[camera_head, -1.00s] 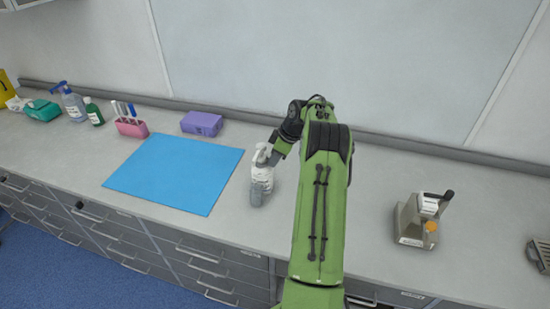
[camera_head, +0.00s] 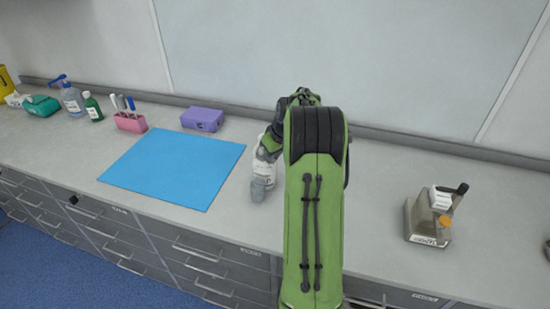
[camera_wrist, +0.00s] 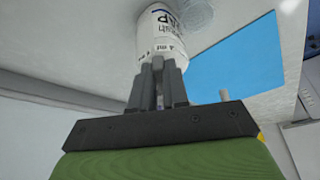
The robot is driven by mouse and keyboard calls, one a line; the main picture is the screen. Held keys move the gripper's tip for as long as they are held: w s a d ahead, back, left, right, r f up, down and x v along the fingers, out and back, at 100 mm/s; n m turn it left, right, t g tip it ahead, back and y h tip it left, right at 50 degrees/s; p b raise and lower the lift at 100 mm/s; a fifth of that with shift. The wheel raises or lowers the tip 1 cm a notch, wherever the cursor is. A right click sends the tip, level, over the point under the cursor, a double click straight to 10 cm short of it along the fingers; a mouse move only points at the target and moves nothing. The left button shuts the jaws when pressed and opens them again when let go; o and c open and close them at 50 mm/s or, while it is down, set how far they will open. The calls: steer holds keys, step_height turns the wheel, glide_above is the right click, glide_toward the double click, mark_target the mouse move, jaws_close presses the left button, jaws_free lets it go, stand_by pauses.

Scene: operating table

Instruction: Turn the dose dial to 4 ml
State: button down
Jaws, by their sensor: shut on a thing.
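A white dispenser bottle (camera_head: 264,172) with a grey lower part (camera_head: 260,190) stands upright on the counter, just right of the blue mat. My gripper (camera_wrist: 158,68) is at its upper part, with the fingers close together. In the wrist view the white printed body (camera_wrist: 163,32) shows beyond the fingertips, upside down, with part of its lettering in sight. The dose dial itself is hidden by the fingers, and I cannot read its setting. My gripper is shut on a small part there, which seems to be the dial. My arm covers the bottle's top right in the head view.
The blue mat (camera_head: 172,166) lies flat to the left. A purple box (camera_head: 202,119), a pink holder (camera_head: 130,122) and bottles (camera_head: 93,108) stand behind it. A beige device (camera_head: 428,222) stands at the right.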

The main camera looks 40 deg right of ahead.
steer(key=shift+w+a+m+h+b, duration=0.1)
steer(key=shift+a+m+h+b, duration=0.25)
steer(key=shift+m, duration=0.55)
steer(key=c, duration=1.1)
jaws_free()
steer(key=p+v, duration=0.2)
steer(key=v, duration=1.3)
steer(key=shift+a+r, duration=0.1)
steer(key=shift+r, duration=0.35)
